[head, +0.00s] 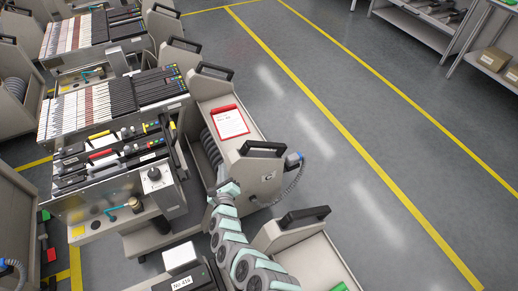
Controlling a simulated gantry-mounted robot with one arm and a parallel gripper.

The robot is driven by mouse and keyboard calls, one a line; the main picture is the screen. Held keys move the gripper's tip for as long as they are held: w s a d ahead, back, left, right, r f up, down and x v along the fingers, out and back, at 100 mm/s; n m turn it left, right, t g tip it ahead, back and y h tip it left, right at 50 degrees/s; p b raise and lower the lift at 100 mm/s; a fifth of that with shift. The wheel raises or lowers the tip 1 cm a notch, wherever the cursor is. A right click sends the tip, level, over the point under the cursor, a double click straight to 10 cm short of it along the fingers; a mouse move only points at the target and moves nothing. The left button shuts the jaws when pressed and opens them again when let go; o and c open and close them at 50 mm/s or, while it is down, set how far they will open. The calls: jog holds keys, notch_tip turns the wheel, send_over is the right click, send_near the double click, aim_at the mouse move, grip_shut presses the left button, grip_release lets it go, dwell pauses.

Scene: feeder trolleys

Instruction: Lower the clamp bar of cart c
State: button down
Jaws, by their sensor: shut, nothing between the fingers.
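Cart c (268,188) is a beige trolley right of centre in the head view, with a small "C" label on its end panel and a black handle on top. It stands beside a bank of feeders (115,153) with coloured tabs. I cannot clearly make out its clamp bar. A teal-handled lever (122,207) shows low on the metal front of the bank; I cannot tell whether it belongs to cart c. My arm reaches up from the bottom, and my gripper (227,188) is at the left side of cart c. It is shut and empty; its fingertips are hard to make out.
A red clipboard (230,122) lies on the trolley top. A control box with a knob (154,178) is left of my gripper. Another trolley (300,255) stands at the lower right. The floor (345,150) with yellow lines is clear to the right. Shelves (440,30) stand beyond.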

jog(key=s+d+r+n+t+h+p, duration=0.2)
jog(key=d+r+h+p, duration=0.6)
jog(key=d+r, duration=0.5)
jog(key=shift+s+d+r+t+h+p, duration=0.3)
jog(key=shift+t+h+p, duration=0.1)
jog(key=shift+p, duration=0.8)
jog(key=shift+w, duration=0.1)
